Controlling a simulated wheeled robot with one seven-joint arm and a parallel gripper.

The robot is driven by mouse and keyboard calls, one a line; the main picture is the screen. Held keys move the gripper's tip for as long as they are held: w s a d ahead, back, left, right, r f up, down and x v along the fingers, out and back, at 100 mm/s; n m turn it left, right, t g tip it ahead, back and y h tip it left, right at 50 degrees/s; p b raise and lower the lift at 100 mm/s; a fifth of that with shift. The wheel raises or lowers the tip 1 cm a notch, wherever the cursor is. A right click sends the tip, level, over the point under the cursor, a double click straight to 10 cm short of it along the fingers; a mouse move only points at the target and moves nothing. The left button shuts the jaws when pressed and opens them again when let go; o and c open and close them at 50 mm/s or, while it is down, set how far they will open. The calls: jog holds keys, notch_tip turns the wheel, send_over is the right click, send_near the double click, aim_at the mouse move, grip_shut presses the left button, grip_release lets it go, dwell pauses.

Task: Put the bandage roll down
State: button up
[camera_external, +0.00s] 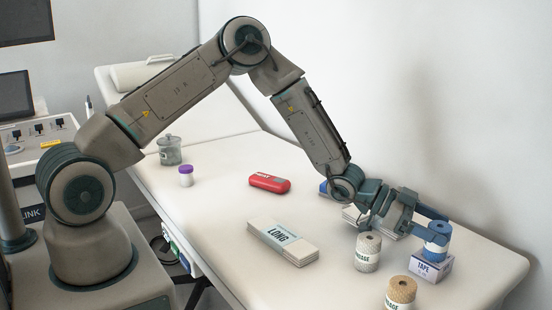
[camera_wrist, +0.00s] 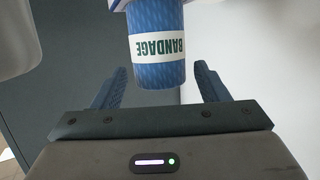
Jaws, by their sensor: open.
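The blue bandage roll (camera_external: 438,240) stands upright on top of the white and purple tape box (camera_external: 430,267), and appears to rest on it. In the wrist view the roll (camera_wrist: 156,62) shows its white label, which reads BANDAGE upside down. My gripper (camera_external: 433,226) is open at the roll, its fingers pointing right. In the wrist view its two fingers (camera_wrist: 159,85) stand apart on either side of the roll's end, with a gap on both sides.
A pack labelled LONG (camera_external: 283,242), a red case (camera_external: 269,183), a purple-capped bottle (camera_external: 186,176) and a jar (camera_external: 170,150) lie further left. A wall (camera_external: 440,90) runs behind.

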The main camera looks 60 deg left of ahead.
jog(key=s+a+r+n+y, duration=0.2)
jog(key=s+a+r+y, duration=0.25)
jog(key=a, duration=0.35)
jog(key=s+a+r+n+y, duration=0.2)
jog(key=s+a+r+y, duration=0.25)
jog(key=a, duration=0.45)
jog(key=s+a+r+n+y, duration=0.2)
jog(key=s+a+r+y, duration=0.25)
jog(key=a, duration=0.35)
jog(key=s+a+r+n+g, duration=0.1)
jog(key=s+r+n+g, duration=0.1)
jog(key=s, duration=0.9)
jog(key=s+a+r+n+g, duration=0.1)
jog(key=s+r+n+g, duration=0.2)
jog(key=s, duration=0.9)
jog(key=shift+s+a+r+n+h, duration=0.2)
jog(key=shift+a+n+h, duration=0.1)
jog(key=shift+h, duration=0.15)
